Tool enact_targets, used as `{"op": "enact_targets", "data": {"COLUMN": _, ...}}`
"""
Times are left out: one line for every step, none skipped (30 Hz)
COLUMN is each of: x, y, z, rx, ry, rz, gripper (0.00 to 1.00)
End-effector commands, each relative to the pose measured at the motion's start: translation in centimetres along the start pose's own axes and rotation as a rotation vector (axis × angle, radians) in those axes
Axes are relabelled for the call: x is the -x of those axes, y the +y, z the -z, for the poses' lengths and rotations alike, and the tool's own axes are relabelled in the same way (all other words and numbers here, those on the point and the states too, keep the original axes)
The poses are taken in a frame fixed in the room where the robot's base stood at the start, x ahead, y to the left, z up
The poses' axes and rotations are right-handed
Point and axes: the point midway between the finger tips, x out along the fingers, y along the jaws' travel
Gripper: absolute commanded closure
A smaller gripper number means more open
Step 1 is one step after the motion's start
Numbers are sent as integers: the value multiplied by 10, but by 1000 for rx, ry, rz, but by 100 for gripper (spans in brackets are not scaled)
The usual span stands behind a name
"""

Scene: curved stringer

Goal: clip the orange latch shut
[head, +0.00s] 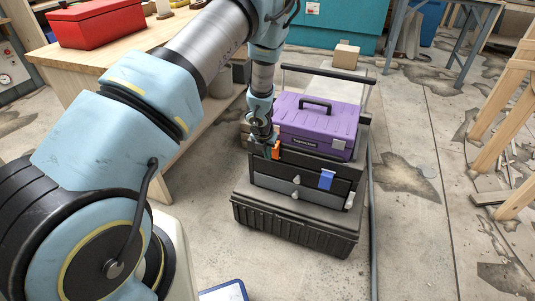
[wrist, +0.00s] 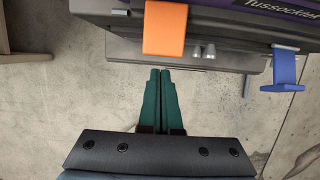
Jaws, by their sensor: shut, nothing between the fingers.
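The orange latch (wrist: 165,28) sits on the front edge of the dark toolbox unit, at the top middle of the wrist view. In the head view the orange latch (head: 276,150) is a small patch beside my gripper (head: 268,152). In the wrist view my gripper (wrist: 160,72) has its two green fingers together and nothing between them. The fingertips point at the unit's front, just below the orange latch in the picture. A small gap shows between tips and latch, and contact cannot be confirmed. I cannot tell whether the latch is fastened.
A blue latch (wrist: 284,70) is to the right on the same front; the head view shows it too (head: 326,180). A purple toolbox (head: 315,122) tops the stack, above a black base box (head: 295,226). A wooden workbench (head: 125,75) stands left. Floor right of the stack is mostly clear.

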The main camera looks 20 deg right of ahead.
Motion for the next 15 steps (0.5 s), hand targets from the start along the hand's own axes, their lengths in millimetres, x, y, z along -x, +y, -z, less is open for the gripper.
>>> {"op": "enact_targets", "data": {"x": 0, "y": 0, "z": 0, "rx": 0, "ry": 0, "rz": 0, "gripper": 100}}
{"op": "enact_targets", "data": {"x": 0, "y": 0, "z": 0, "rx": 0, "ry": 0, "rz": 0, "gripper": 100}}
{"op": "enact_targets", "data": {"x": 1, "y": 0, "z": 0, "rx": 0, "ry": 0, "rz": 0, "gripper": 100}}
{"op": "enact_targets", "data": {"x": 1, "y": 0, "z": 0, "rx": 0, "ry": 0, "rz": 0, "gripper": 100}}
{"op": "enact_targets", "data": {"x": 2, "y": 0, "z": -1, "rx": 0, "ry": 0, "rz": 0, "gripper": 100}}
{"op": "enact_targets", "data": {"x": 4, "y": 0, "z": -1, "rx": 0, "ry": 0, "rz": 0, "gripper": 100}}
{"op": "enact_targets", "data": {"x": 5, "y": 0, "z": -2, "rx": 0, "ry": 0, "rz": 0, "gripper": 100}}
{"op": "enact_targets", "data": {"x": 7, "y": 0, "z": -2, "rx": 0, "ry": 0, "rz": 0, "gripper": 100}}
{"op": "enact_targets", "data": {"x": 9, "y": 0, "z": -3, "rx": 1, "ry": 0, "rz": 0, "gripper": 100}}
{"op": "enact_targets", "data": {"x": 10, "y": 0, "z": -3, "rx": 1, "ry": 0, "rz": 0, "gripper": 100}}
{"op": "enact_targets", "data": {"x": 12, "y": 0, "z": -4, "rx": 1, "ry": 0, "rz": 0, "gripper": 100}}
{"op": "enact_targets", "data": {"x": 13, "y": 0, "z": -4, "rx": 1, "ry": 0, "rz": 0, "gripper": 100}}
{"op": "enact_targets", "data": {"x": 14, "y": 0, "z": -4, "rx": 1, "ry": 0, "rz": 0, "gripper": 100}}
{"op": "enact_targets", "data": {"x": 15, "y": 0, "z": -4, "rx": 1, "ry": 0, "rz": 0, "gripper": 100}}
{"op": "enact_targets", "data": {"x": 16, "y": 0, "z": -5, "rx": 1, "ry": 0, "rz": 0, "gripper": 100}}
